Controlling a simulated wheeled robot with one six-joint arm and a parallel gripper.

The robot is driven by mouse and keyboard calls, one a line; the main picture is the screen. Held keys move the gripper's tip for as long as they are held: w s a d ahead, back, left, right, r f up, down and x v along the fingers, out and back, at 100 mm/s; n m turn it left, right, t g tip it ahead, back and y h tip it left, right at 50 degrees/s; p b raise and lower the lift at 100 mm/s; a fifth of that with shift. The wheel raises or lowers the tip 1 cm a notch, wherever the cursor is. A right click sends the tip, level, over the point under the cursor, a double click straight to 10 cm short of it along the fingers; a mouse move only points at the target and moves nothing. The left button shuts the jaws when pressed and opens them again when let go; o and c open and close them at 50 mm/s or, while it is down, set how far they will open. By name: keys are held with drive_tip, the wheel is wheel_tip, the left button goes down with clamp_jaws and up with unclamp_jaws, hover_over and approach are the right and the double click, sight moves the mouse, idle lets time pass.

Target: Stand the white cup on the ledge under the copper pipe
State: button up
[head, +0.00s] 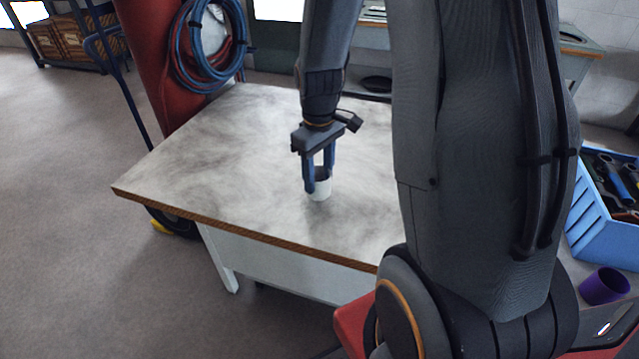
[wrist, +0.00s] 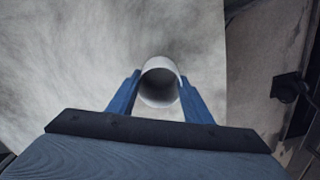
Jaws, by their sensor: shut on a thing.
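The white cup (head: 320,190) is upright at the middle of the grey-white table top, with its dark open mouth facing up. My gripper (head: 320,183) reaches down from above with its blue fingers on either side of the cup and is shut on it. In the wrist view the cup (wrist: 160,82) sits between the two finger ends (wrist: 160,92). I cannot tell whether its base touches the table or is just above it. No copper pipe or ledge under one can be made out in either view.
The table (head: 215,145) is otherwise clear on its left side. Blue and red hoses (head: 205,45) hang on a red post behind it. A blue crate of tools (head: 605,225) and a purple cup (head: 604,286) are at the right. My arm hides the table's right part.

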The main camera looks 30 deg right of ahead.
sight(319, 186)
drive_tip(key=shift+f+p, duration=0.3)
drive_tip(key=shift+f, duration=1.4)
drive_tip(key=shift+f, duration=0.1)
drive_tip(key=o, duration=1.1)
